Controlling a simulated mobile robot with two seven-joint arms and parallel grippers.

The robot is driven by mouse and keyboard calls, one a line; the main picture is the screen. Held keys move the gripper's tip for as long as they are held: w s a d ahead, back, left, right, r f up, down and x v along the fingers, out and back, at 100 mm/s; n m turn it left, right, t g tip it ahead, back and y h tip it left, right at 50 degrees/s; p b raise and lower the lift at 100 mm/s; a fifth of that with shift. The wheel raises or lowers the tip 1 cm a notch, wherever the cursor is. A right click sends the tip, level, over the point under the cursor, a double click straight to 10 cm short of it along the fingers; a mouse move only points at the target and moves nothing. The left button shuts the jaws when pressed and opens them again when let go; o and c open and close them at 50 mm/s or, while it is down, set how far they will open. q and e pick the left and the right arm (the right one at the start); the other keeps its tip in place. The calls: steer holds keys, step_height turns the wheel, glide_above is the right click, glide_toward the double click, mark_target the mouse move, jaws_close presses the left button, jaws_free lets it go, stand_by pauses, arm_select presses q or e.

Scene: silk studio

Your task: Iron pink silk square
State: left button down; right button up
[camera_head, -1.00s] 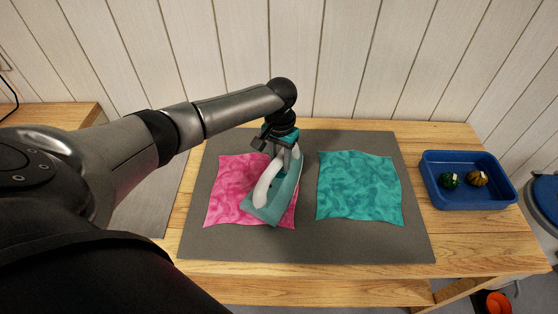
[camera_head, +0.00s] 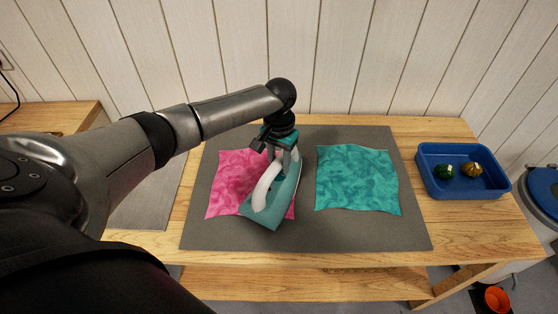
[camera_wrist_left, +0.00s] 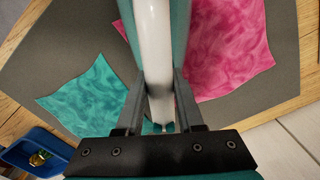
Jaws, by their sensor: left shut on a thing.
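The pink silk square (camera_head: 229,180) lies on the left part of a grey mat (camera_head: 330,232), with wavy edges and mottled shading. A teal iron (camera_head: 272,212) with a white handle (camera_head: 266,187) stands over the pink square's right side and hides part of it. I cannot tell whether its sole touches the silk. My left gripper (camera_head: 277,148) is shut on the iron's handle at its far end. In the left wrist view the fingers (camera_wrist_left: 160,100) sit on both sides of the white handle (camera_wrist_left: 155,45), and the pink silk (camera_wrist_left: 228,50) shows beside the iron. My right gripper is not in view.
A teal silk square (camera_head: 357,180) lies on the mat to the right of the iron. A blue tray (camera_head: 463,191) with a green and a gold object stands on the wooden table (camera_head: 425,232) at the right. A plank wall (camera_head: 330,60) rises behind the table.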

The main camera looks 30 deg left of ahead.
arm_select(q)
steer(key=shift+w+r+p, duration=0.25)
steer(key=shift+r+p, duration=0.15)
steer(key=shift+r, duration=0.7)
steer(key=shift+r+p, duration=2.9)
steer(key=shift+p, duration=0.6)
